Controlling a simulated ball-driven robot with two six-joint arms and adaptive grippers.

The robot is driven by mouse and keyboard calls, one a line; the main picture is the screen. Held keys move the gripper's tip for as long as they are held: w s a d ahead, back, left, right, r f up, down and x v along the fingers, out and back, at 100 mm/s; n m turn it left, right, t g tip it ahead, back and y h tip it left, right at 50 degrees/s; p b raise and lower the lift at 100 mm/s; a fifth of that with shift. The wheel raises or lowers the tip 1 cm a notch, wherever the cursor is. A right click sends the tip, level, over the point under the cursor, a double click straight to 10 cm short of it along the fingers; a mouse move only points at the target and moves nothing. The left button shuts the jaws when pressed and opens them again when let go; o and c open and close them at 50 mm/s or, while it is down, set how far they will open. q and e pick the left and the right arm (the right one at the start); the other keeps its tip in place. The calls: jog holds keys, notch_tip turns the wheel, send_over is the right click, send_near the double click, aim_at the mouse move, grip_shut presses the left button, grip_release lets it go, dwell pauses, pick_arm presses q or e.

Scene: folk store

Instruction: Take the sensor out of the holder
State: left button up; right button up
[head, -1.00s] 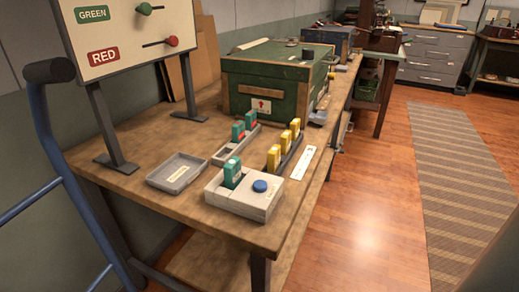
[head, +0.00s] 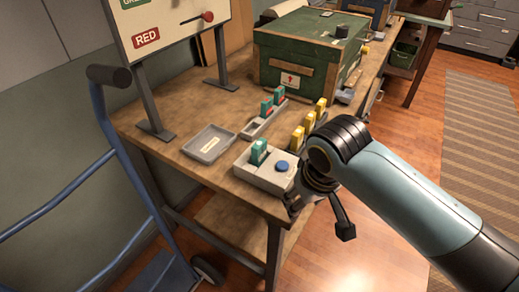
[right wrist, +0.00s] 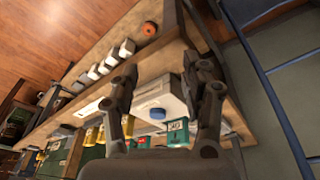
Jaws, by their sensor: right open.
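The teal sensor (head: 259,151) stands upright in the left part of a pale holder (head: 270,181) with a blue button (head: 281,166), near the bench's front edge. In the right wrist view, the teal sensor (right wrist: 178,131) and the holder (right wrist: 165,92) appear beyond my fingers. My right gripper (head: 318,212) is open and empty, at the right front of the holder and apart from the sensor. In the right wrist view, my right gripper's fingers (right wrist: 162,85) are spread wide. My left gripper is not in view.
Behind are a rack with teal-and-red blocks (head: 267,107), a row of yellow blocks (head: 309,122) and a green chest (head: 300,55). A blue hand truck (head: 110,110) stands left of the bench.

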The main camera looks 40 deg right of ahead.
aim_at(259, 143)
jog(key=w+m, duration=0.1)
jog(key=w, duration=0.1)
jog(key=w+r+m, duration=0.1)
jog(key=w, duration=0.2)
jog(key=w+r+m, duration=0.1)
jog(key=w, duration=0.1)
jog(key=shift+w+d+m+g+p, duration=0.2)
jog(key=shift+d+m+g+p, duration=0.05)
jog(key=shift+m+g+p, duration=0.15)
jog(key=w+r+m, duration=0.2)
jog(key=w, duration=0.1)
jog(key=w+r+m, duration=0.2)
jog(key=w+r, duration=0.1)
jog(key=w, duration=0.1)
jog(key=w+r+m+g+p, duration=0.1)
jog(key=w+r+m, duration=0.1)
jog(key=w, duration=0.1)
jog(key=shift+w+r, duration=0.15)
jog(key=shift+r, duration=0.2)
jog(key=shift+w+m, duration=0.3)
jog(key=shift+m, duration=0.1)
jog(key=f, duration=0.4)
jog(key=shift+d+f, duration=0.25)
jog(key=shift+d, duration=0.05)
jog(key=f, duration=0.5)
jog(key=shift+w+d+f, duration=0.15)
jog(key=shift+d+f, duration=0.1)
jog(key=shift+f, duration=0.05)
grip_shut()
